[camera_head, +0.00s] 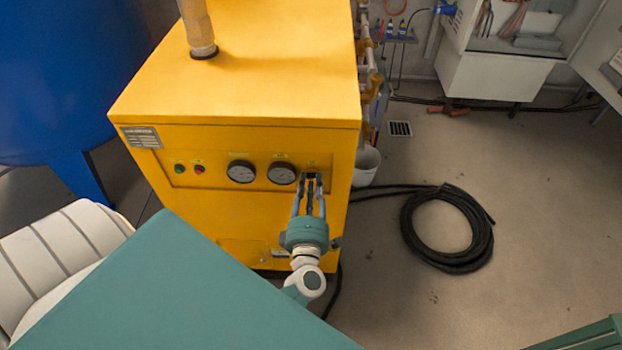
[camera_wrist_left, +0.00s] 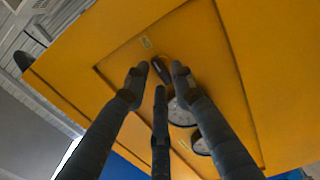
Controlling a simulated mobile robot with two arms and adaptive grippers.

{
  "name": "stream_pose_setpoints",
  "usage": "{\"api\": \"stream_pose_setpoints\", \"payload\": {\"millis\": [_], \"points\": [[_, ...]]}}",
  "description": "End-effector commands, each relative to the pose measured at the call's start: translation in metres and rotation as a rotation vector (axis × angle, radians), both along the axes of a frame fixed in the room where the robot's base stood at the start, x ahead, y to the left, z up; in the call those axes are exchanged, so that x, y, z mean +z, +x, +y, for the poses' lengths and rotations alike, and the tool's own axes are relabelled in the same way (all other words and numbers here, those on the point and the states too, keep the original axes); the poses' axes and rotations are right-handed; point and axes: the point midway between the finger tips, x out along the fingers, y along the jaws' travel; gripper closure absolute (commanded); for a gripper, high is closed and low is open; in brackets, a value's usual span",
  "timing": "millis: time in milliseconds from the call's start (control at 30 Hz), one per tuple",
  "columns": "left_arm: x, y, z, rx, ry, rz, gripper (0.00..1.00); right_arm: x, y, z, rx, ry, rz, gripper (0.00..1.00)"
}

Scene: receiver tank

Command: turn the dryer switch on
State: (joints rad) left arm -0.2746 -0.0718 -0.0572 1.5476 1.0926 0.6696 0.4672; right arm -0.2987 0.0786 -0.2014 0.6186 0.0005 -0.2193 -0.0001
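The yellow dryer cabinet (camera_head: 235,85) stands ahead with a recessed control panel on its front. The small black dryer switch (camera_head: 312,175) is at the panel's right end, partly hidden by my left gripper (camera_head: 309,184). In the left wrist view the switch (camera_wrist_left: 161,70) is a slim black handle, tilted, on the yellow panel. My left gripper (camera_wrist_left: 159,76) has its fingertips apart, one on each side of the switch. I see no clear contact; a further dark finger-like part points at the switch from between them. My right gripper is not in view.
The panel also carries two round gauges (camera_head: 241,171) and a green and a red button (camera_head: 199,169) left of the switch. A blue tank (camera_head: 60,75) stands at left. A coiled black hose (camera_head: 447,228) lies on the floor at right, with open floor around it.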

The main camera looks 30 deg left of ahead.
Motion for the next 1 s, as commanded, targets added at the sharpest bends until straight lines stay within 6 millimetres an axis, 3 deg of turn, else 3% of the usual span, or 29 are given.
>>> {"api": "stream_pose_setpoints", "payload": {"millis": [300,500,700,1000], "points": [[-0.001,-0.057,-0.035,-0.001,-0.002,0.003,0.76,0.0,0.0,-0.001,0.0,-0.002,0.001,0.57],[-0.001,-0.084,-0.051,-0.001,-0.001,0.003,0.76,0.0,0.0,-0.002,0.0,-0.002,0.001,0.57],[0.0,-0.094,-0.058,-0.001,-0.001,0.001,0.76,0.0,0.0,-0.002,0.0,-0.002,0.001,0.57],[0.0,-0.094,-0.058,-0.001,-0.001,0.001,0.76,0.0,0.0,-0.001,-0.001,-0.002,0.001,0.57]]}}
